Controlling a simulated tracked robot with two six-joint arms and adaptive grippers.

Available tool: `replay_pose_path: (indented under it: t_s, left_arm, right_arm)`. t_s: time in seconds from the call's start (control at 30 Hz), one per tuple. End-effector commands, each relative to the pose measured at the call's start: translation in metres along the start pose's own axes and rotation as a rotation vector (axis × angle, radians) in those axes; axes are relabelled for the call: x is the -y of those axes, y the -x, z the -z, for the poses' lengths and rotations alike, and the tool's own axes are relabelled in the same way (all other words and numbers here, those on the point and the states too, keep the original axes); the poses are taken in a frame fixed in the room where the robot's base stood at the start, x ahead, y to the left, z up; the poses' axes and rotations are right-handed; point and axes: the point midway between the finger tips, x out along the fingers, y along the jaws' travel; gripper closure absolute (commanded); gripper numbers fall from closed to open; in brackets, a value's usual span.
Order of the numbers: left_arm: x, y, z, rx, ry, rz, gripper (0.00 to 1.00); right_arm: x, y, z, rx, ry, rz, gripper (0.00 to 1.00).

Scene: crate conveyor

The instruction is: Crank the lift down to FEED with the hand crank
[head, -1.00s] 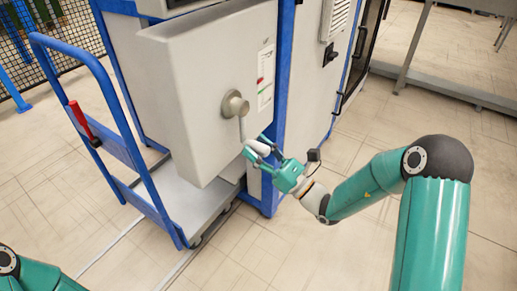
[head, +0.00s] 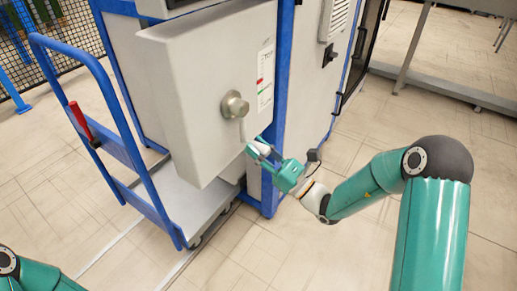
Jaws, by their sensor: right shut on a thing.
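The hand crank's round hub (head: 235,105) sits on the front of a grey housing (head: 185,100). Its arm points down, and its pale handle (head: 255,149) sticks out at the lower end. My right gripper (head: 265,149) is shut on the crank handle, and its fingers partly hide the handle. My left gripper is out of view; only a piece of my left arm shows at the lower left.
A blue-framed cart (head: 150,185) with a grey deck and a red lever (head: 80,121) stands left of and below the housing. A blue post (head: 283,100) is right behind my right gripper. A grey cabinet (head: 315,80) with a black switch stands right. The floor in front is clear.

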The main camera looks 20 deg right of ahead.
Motion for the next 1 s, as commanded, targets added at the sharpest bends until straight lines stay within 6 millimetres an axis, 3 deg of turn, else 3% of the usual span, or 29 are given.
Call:
replay_pose_path:
  t_s: [0.47, 1.0]
  left_arm:
    - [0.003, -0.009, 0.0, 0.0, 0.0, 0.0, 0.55]
    - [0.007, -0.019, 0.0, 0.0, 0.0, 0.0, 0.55]
  right_arm:
    - [0.029, -0.001, -0.007, -0.005, 0.253, -0.099, 1.0]
    - [0.064, -0.008, -0.041, -0.016, 0.728, -0.29, 1.0]
